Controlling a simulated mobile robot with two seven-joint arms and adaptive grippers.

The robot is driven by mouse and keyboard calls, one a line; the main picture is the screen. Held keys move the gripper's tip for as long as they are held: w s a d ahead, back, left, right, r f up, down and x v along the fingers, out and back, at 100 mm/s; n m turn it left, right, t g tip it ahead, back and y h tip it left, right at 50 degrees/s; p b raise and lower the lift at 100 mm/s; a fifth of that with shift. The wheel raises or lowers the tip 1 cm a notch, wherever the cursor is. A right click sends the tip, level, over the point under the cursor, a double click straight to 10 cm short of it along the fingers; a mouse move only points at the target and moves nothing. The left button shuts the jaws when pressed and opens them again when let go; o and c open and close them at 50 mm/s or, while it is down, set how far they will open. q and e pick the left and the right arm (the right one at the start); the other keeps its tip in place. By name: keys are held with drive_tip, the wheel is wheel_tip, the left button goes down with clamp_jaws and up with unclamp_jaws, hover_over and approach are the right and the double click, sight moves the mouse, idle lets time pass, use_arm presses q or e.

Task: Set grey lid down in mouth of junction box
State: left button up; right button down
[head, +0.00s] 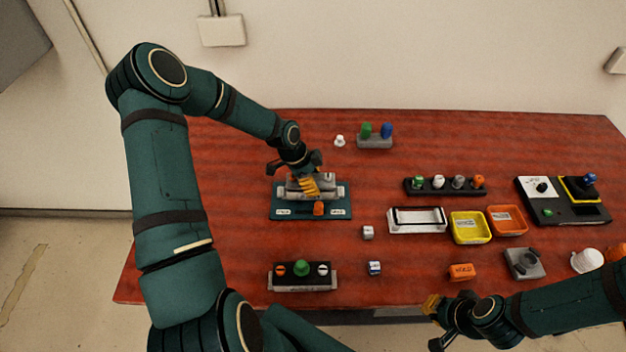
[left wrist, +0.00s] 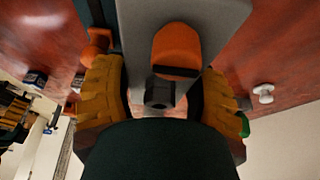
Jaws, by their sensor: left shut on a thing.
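The grey lid (head: 326,177) is in my left gripper (head: 311,188), over the light grey junction box (head: 341,193) on a teal base plate (head: 280,204). The yellow fingers are shut on it. In the left wrist view, the fingers of my left gripper (left wrist: 165,98) flank a grey piece with an orange knob (left wrist: 176,48). The fingers hide much of the box's mouth, so I cannot tell whether the lid touches the rim. An orange knob (head: 318,208) stands at the plate's front. My right gripper (head: 435,322) is low at the table's front edge, away from the box.
A block with a green knob (head: 301,268) lies in front of the plate, and a block with green and blue pegs (head: 375,137) behind it. To the right are a white frame (head: 417,211), a yellow tray (head: 467,241) and an orange tray (head: 507,234). Small cubes stand between.

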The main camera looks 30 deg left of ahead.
use_arm(q)
drive_tip(key=shift+f+b, duration=0.4)
idle(0.5)
drive_tip(key=shift+r, duration=0.15)
idle(0.4)
drive_tip(key=o, duration=1.3)
drive_tip(key=shift+o, duration=0.4)
drive_tip(key=shift+r+p, duration=2.1)
drive_tip(key=shift+r, duration=1.1)
drive_tip(key=shift+f, duration=0.1)
